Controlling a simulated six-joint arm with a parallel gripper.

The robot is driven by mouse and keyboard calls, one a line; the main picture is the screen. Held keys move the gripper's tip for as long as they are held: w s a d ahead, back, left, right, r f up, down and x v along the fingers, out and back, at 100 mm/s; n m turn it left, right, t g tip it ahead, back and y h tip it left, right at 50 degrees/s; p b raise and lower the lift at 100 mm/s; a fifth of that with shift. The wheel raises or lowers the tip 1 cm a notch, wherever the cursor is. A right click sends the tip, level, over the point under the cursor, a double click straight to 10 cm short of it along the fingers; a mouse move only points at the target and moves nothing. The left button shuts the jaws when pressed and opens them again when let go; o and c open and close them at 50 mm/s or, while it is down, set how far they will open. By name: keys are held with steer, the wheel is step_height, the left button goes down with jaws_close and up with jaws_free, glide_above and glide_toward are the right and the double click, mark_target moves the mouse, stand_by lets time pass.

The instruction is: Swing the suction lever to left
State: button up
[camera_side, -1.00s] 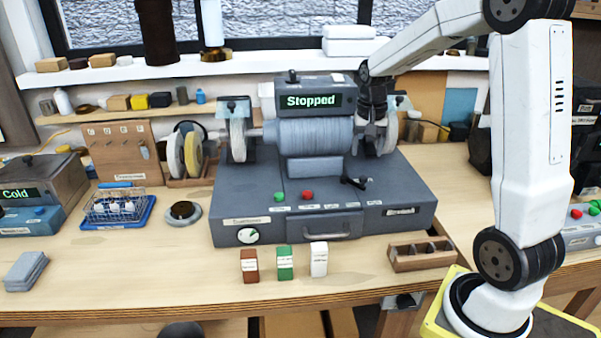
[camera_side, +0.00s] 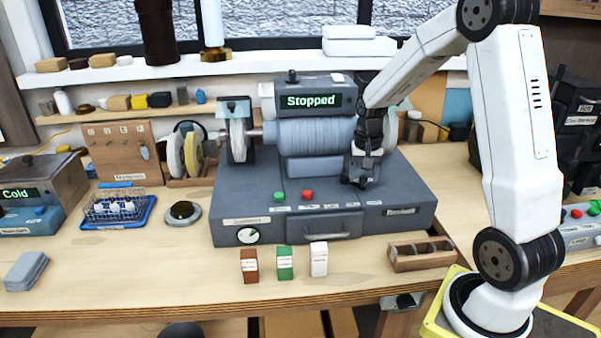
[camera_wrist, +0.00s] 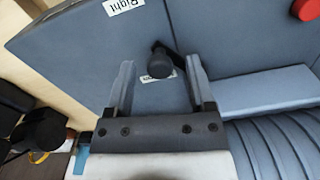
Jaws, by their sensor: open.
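The suction lever shows in the wrist view as a black lever with a round knob (camera_wrist: 158,62), standing on the grey machine top beside a small white label. My gripper (camera_wrist: 160,75) is open, with one finger on each side of the knob; a gap shows on both sides. In the side view my gripper (camera_side: 360,181) is low over the right front part of the machine (camera_side: 228,205) and hides the lever. I cannot tell whether the fingers touch the machine top.
The ribbed drum (camera_side: 305,133) lies close behind my gripper, below a display (camera_side: 311,101) reading "Stopped". A green button (camera_side: 279,196) and a red button (camera_side: 307,195) are to the left. A wooden tray (camera_side: 421,262) and several small boxes stand in front of the machine.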

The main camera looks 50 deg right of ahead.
jaws_close()
steer(key=shift+r, duration=0.1)
stand_by(1.2)
